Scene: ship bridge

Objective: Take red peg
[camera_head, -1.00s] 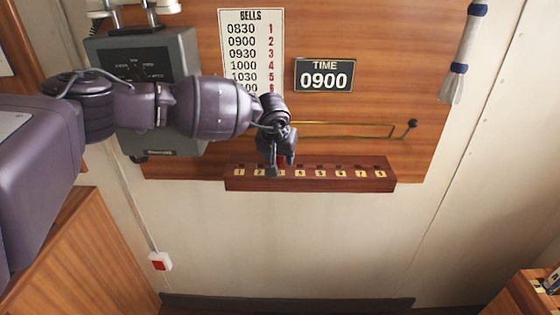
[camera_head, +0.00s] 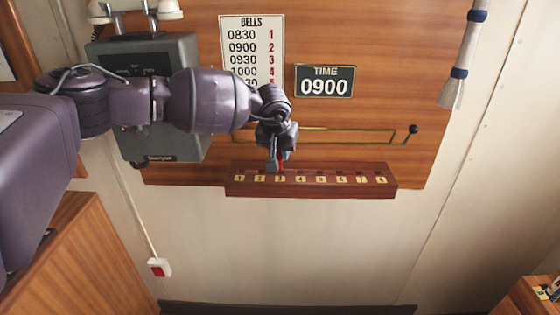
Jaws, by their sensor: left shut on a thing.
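My left gripper (camera_head: 278,166) reaches in from the left and points down over the wooden peg rack (camera_head: 309,191). It is shut on the red peg (camera_head: 283,164), which shows as a small red strip between the fingers. The peg is above the rack near the label 3. I cannot tell whether its lower end is clear of the hole. The rack has a row of small holes with numbered yellow labels. My right gripper is not in view.
A grey telephone box (camera_head: 180,55) is close behind my arm. The space below the rack is free.

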